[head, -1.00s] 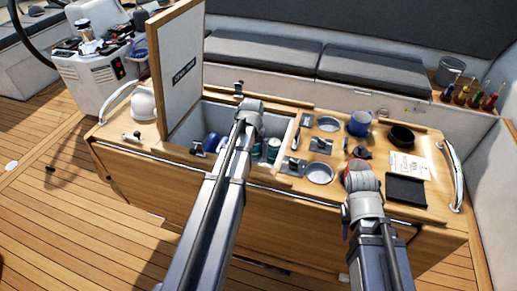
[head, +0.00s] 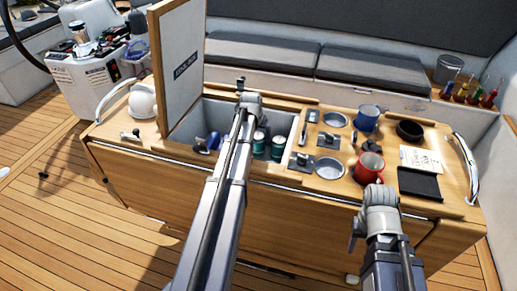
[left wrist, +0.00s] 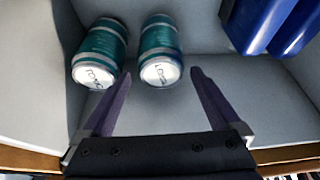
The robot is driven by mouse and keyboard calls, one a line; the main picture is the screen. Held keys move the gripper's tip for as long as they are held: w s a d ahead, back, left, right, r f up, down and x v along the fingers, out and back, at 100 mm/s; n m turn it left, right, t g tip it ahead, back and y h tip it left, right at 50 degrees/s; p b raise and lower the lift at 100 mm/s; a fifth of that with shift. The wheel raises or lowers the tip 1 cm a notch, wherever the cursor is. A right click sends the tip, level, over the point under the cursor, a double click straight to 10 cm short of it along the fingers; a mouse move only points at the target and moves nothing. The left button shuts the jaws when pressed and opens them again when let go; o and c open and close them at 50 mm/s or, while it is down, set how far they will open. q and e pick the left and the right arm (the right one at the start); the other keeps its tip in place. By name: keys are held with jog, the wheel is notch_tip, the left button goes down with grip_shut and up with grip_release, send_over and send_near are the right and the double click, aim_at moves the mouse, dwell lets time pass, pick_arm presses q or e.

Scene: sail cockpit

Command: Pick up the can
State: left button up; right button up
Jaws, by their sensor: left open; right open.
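Two teal cans stand in the open cool box (head: 288,110). One can (head: 277,147) is on the right and the other can (head: 259,141) is beside it, close to my left arm. In the left wrist view the same pair shows as a left can (left wrist: 101,52) and a right can (left wrist: 161,50), with white lids. My left gripper (left wrist: 158,85) is open, with both cans ahead of its fingers and nothing held. In the head view my left arm hides its fingers. My right gripper (head: 378,190) is at the table's front right, by a red mug (head: 369,167).
Blue items (left wrist: 262,22) lie in the same box. The raised lid (head: 180,65) stands at its left. A blue mug (head: 367,118), a black bowl (head: 410,131) and a black tray (head: 419,184) sit on the table's right side.

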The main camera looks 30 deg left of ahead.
pick_arm(q)
jog(key=shift+s+f+b+x, duration=0.1)
jog(key=shift+s+b+x, duration=0.1)
jog(key=shift+b+x, duration=0.65)
jog(key=shift+s+f+b+x, duration=0.1)
jog(key=shift+s+b+x, duration=0.05)
jog(key=shift+b+x, duration=0.7)
jog(key=shift+s+b+x, duration=0.2)
jog(key=shift+b+x, duration=0.5)
jog(key=shift+x, duration=0.25)
jog(key=shift+w+f, duration=0.15)
jog(key=shift+f, duration=0.1)
jog(key=shift+r, duration=0.1)
grip_shut()
notch_tip(320, 180, up, 10)
jog(key=p, duration=1)
jog(key=shift+r, duration=0.15)
